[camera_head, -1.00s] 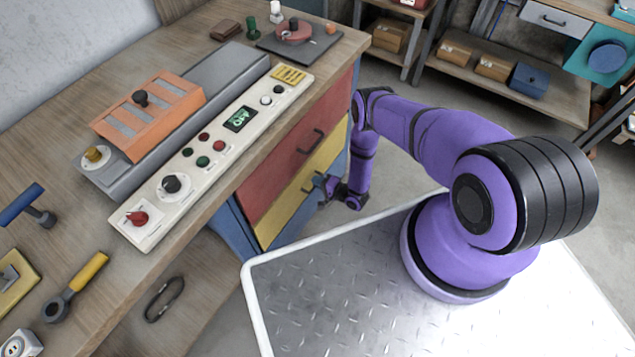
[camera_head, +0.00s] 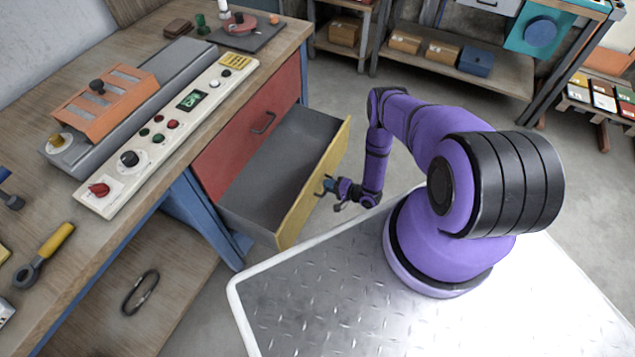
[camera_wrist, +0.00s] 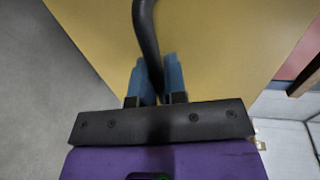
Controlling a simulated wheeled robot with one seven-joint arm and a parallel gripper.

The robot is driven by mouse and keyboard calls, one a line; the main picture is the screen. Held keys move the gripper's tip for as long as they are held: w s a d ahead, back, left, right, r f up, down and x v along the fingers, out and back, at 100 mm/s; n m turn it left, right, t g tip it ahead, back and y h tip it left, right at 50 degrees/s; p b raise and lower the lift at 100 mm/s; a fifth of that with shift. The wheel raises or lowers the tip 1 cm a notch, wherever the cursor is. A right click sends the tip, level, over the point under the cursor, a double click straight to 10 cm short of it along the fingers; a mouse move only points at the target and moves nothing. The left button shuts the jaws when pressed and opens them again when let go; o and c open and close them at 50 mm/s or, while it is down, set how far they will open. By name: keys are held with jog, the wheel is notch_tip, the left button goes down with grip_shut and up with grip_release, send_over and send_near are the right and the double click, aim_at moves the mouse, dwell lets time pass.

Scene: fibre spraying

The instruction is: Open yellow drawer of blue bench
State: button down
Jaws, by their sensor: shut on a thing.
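The yellow drawer (camera_head: 316,184) of the blue bench (camera_head: 205,215) stands well out from the bench, and its grey inside (camera_head: 272,170) shows and looks empty. My gripper (camera_head: 328,184) is at the front of the yellow drawer. In the wrist view my gripper (camera_wrist: 156,82) has its two blue fingers shut on the dark drawer handle (camera_wrist: 146,35), with the yellow front (camera_wrist: 215,45) behind it. In the head view the handle is mostly hidden by my gripper.
A red drawer (camera_head: 243,130) above is shut, with its own black handle (camera_head: 264,123). The benchtop holds a control panel (camera_head: 150,140) and an orange device (camera_head: 108,103). Shelves with boxes (camera_head: 404,43) stand at the back. Grey floor lies between.

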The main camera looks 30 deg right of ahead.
jog(key=v, duration=0.2)
jog(key=f+v, duration=0.1)
jog(key=v, duration=0.2)
jog(key=shift+s+d, duration=0.2)
jog(key=shift+s, duration=0.15)
jog(key=c, duration=1.2)
grip_release()
jog(key=v, duration=1)
jog(key=shift+s+d, duration=0.2)
jog(key=shift+s, duration=0.1)
jog(key=shift+w+r, duration=0.1)
